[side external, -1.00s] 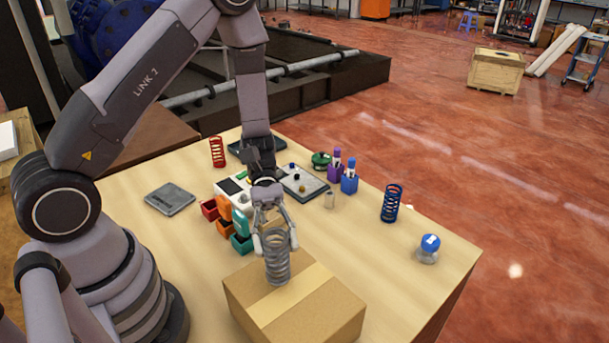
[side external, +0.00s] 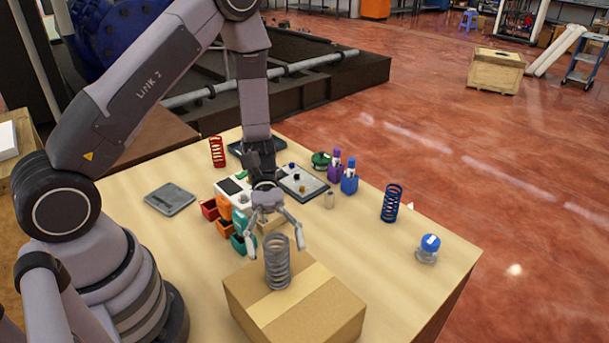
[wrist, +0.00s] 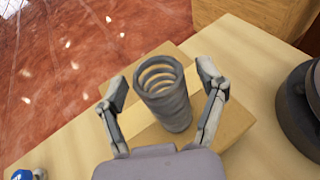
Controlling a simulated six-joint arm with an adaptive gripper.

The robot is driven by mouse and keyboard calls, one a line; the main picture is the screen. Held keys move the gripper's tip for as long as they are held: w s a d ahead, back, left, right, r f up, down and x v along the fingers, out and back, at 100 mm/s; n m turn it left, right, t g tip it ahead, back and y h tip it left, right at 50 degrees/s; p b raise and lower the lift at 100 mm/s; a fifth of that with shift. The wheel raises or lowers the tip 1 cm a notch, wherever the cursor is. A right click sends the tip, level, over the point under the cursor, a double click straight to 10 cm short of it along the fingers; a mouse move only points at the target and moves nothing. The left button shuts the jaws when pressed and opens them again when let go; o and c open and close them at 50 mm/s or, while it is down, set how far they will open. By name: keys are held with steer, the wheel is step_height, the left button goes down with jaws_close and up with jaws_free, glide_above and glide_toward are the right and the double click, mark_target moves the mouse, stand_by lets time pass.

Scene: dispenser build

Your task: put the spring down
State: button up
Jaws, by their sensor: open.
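A grey spring (side external: 277,262) stands upright on top of a closed cardboard box (side external: 330,310) at the front of the table. My gripper (side external: 274,246) is open, with its fingers spread apart around the upper part of the spring. In the wrist view the grey spring (wrist: 163,92) stands between the two fingers of my gripper (wrist: 166,100), with a gap on each side. The spring's base rests on the box's taped top.
A blue spring (side external: 391,203) and a blue-capped jar (side external: 428,249) stand to the right on the table (side external: 350,245). A red spring (side external: 217,152), coloured bins (side external: 230,222), a grey scale (side external: 170,199) and a dark tray (side external: 302,183) lie behind. The table's right front is clear.

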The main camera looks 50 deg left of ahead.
steer(key=v, duration=1.1)
steer(key=s+a+r+m+t+y, duration=0.2)
steer(key=s+r+m+t+y, duration=0.4)
steer(key=r, duration=0.4)
steer(key=s+a+r+m+t+y, duration=0.3)
steer(key=s+r+m+t+y, duration=0.3)
steer(key=r, duration=0.3)
steer(key=shift+s+a+r, duration=0.2)
steer(key=shift+s+r, duration=0.2)
steer(key=shift+s, duration=0.45)
steer(key=shift+o, duration=0.6)
